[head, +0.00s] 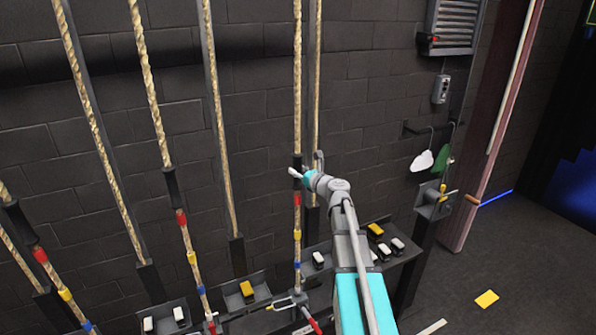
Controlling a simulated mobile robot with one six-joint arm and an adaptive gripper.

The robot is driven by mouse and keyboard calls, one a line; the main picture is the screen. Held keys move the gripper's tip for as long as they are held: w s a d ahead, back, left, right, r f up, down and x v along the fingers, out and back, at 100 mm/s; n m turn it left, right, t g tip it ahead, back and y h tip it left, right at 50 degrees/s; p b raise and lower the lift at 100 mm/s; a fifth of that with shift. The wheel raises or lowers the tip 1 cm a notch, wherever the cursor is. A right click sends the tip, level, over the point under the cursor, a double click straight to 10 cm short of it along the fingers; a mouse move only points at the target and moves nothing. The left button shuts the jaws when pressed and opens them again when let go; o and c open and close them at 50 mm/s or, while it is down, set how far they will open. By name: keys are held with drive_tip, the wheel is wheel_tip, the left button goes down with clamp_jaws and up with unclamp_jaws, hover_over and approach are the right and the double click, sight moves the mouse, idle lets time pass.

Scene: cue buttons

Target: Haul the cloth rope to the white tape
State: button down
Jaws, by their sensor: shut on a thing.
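Several tan ropes hang in front of the dark block wall. My gripper (302,170) is at the black sleeve of one rope (298,95), right of centre, and is shut on it. I cannot read a label that marks this as the cloth rope. Below the sleeve, this rope carries a red band (297,199), a yellow band (297,234) and a blue band (297,265). I cannot make out a white tape band on it for certain. The fingers hide part of the sleeve. My arm comes up from the lower right.
Another rope (317,60) hangs close behind and right of the held one. A red-handled lever (313,325) is at the bottom.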

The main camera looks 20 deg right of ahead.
drive_tip(key=shift+c, duration=1.6)
unclamp_jaws()
drive_tip(key=shift+s, duration=0.1)
drive_tip(key=v, duration=1.2)
